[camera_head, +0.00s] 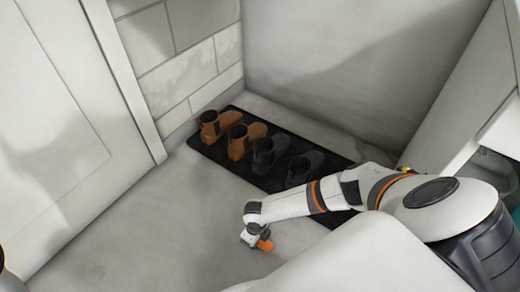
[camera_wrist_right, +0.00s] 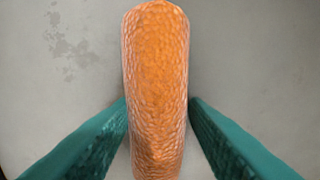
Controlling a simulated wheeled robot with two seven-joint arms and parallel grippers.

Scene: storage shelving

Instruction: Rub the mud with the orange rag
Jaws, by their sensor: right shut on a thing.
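The orange rag (camera_wrist_right: 157,80) is a rolled, textured piece between the two teal fingers of my right gripper (camera_wrist_right: 160,108), which is shut on it. In the head view the rag (camera_head: 265,244) shows as a small orange bit at the end of my right gripper (camera_head: 258,241), low over the grey floor. Faint grey-brown mud spots (camera_wrist_right: 70,47) lie on the floor at the upper left of the right wrist view, apart from the rag. The mud is not clear in the head view. My left gripper is not in view.
A black mat (camera_head: 214,151) with brown boots (camera_head: 240,141) and dark boots (camera_head: 269,153) lies along the back wall (camera_head: 350,60). My right arm covers the mat's near right end. A white door (camera_head: 60,120) stands at left. The floor (camera_head: 150,225) left of my right gripper is clear.

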